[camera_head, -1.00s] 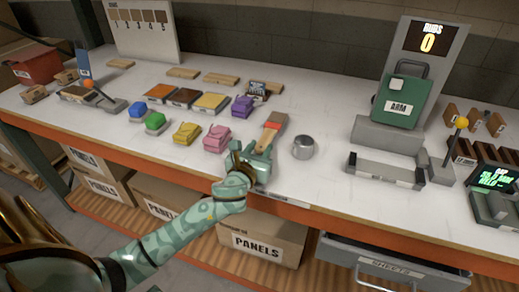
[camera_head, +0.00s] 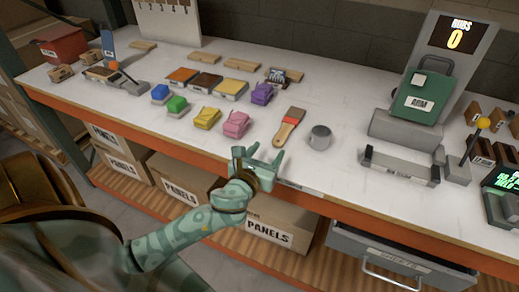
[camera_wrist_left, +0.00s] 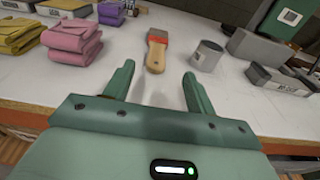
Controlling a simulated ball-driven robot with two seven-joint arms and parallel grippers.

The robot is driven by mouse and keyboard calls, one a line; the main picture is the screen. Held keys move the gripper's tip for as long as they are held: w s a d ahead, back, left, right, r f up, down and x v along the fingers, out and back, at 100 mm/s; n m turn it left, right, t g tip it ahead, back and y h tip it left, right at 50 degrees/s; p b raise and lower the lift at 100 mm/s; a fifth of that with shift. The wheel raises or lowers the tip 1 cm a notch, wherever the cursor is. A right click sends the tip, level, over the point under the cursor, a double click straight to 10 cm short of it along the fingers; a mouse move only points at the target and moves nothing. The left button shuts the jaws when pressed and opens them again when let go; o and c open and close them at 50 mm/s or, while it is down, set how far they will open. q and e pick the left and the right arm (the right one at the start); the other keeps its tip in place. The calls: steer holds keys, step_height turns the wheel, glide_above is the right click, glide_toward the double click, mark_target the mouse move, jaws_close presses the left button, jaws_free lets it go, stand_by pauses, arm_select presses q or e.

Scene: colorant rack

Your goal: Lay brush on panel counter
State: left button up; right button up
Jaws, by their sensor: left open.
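The brush (camera_head: 288,127) lies flat on the white counter (camera_head: 345,185), its red and grey head pointing away and its wooden handle toward the front edge. My left gripper (camera_head: 258,156) is open and empty at the counter's front edge, just short of the handle and apart from it. In the left wrist view, the brush (camera_wrist_left: 157,50) lies ahead of the two spread fingers of the gripper (camera_wrist_left: 158,84). My right gripper is not in view.
A metal cup (camera_head: 319,138) stands right of the brush. A pink bundle (camera_head: 236,124) and a yellow bundle (camera_head: 207,117) lie to its left. A grey fixture (camera_head: 398,166) is farther right. The counter around the brush is clear. An open drawer (camera_head: 390,255) juts out below.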

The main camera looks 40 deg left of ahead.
arm_select(q)
steer(key=shift+v, duration=1.95)
steer(key=shift+r, duration=0.1)
